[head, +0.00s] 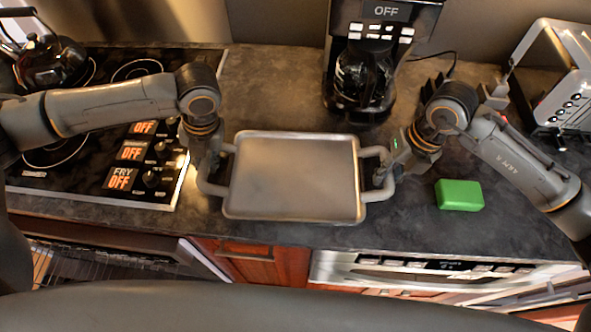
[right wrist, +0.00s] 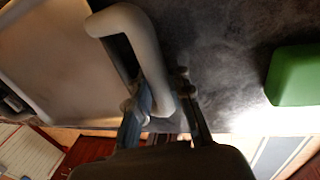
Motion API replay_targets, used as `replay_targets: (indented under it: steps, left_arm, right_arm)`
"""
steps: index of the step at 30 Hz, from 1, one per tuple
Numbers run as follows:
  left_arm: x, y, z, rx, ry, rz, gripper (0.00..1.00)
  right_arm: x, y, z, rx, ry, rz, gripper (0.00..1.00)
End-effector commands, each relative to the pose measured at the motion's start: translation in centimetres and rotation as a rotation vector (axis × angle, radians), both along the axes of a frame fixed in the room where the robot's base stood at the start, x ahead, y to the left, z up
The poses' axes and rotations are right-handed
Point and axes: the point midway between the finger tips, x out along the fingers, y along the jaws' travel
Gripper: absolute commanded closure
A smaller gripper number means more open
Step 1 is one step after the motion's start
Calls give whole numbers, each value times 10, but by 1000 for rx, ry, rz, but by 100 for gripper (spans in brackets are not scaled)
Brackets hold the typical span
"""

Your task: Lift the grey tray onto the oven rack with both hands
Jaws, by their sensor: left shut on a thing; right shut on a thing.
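The grey tray (head: 295,175) is a shallow rectangle with a loop handle at each short end. It is over the dark countertop between my arms; whether it touches the counter I cannot tell. My left gripper (head: 208,178) is shut on the tray's left handle. My right gripper (head: 383,176) is shut on the right handle, and the right wrist view shows its fingers (right wrist: 165,105) around the handle (right wrist: 148,55). The oven rack (head: 85,268) appears at the lower left, below the stove, partly hidden by my own body.
A stove (head: 150,150) with knobs and a kettle (head: 50,60) is at the left. A coffee maker (head: 365,75) stands behind the tray. A green block (head: 459,195) lies right of my right gripper, and a toaster (head: 565,80) is at the far right.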

Motion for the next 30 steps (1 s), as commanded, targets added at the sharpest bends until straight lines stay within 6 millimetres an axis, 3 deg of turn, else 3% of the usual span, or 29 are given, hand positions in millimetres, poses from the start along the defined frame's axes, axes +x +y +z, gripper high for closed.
replay_targets:
  steps: [13, 30]
  left_arm:
    - [0, 0, 6, 1, -1, 1, 100]
    - [0, 1, 52, 3, 0, 1, 100]
  right_arm:
    - [1, 0, 6, 0, -2, 0, 100]
    - [1, -1, 52, -2, -1, -1, 100]
